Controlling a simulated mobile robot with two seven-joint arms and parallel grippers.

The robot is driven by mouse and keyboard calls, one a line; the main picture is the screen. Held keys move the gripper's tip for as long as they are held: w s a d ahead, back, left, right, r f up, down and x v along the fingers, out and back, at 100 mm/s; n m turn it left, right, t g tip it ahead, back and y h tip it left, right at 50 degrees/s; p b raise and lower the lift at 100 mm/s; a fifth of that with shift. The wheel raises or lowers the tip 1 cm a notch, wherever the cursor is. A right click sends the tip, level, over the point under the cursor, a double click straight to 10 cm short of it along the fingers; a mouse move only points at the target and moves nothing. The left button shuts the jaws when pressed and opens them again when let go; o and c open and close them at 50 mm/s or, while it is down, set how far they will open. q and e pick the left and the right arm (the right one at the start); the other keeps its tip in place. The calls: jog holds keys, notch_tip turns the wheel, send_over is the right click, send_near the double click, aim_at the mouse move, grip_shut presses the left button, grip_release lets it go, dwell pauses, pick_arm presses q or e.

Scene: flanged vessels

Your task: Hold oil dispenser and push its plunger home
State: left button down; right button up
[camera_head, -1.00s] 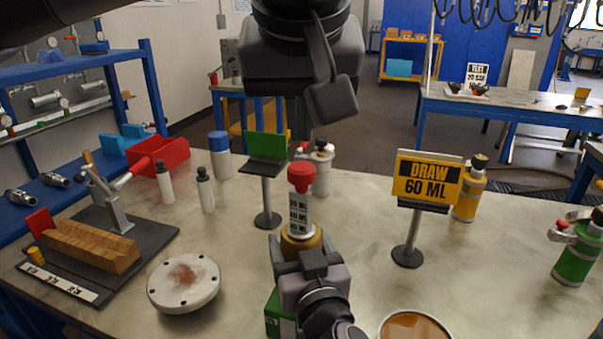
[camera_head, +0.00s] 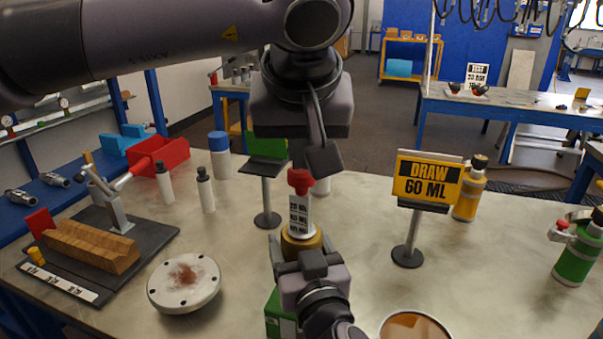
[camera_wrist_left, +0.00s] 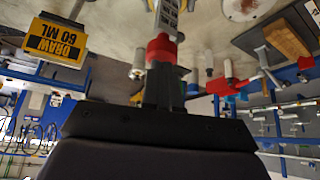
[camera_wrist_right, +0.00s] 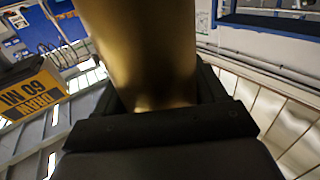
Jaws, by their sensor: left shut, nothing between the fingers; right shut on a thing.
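The oil dispenser stands upright, with a brass body (camera_head: 301,241), a pale barrel (camera_head: 299,215) marked in ML and a red plunger knob (camera_head: 300,182) on top. My right gripper (camera_head: 300,248) is shut around the brass body, which fills the right wrist view (camera_wrist_right: 145,50). My left gripper (camera_head: 312,166) points down, shut and empty, with its fingertips at the knob. In the left wrist view the knob (camera_wrist_left: 161,48) lies right at the finger ends. Whether they touch it I cannot tell. The fingers hide part of the knob in the head view.
A yellow "DRAW 60 ML" sign (camera_head: 427,179) stands to the right and a green-screened stand (camera_head: 267,190) just behind. A round flanged lid (camera_head: 184,283) lies at left, and a bowl of brown liquid (camera_head: 415,327) at front. Bare table lies between dispenser and sign.

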aim_at(302, 187)
pick_arm(q)
jog(key=shift+f, duration=2.75)
jog(key=shift+r, duration=2.1)
jog(key=v, duration=1.2)
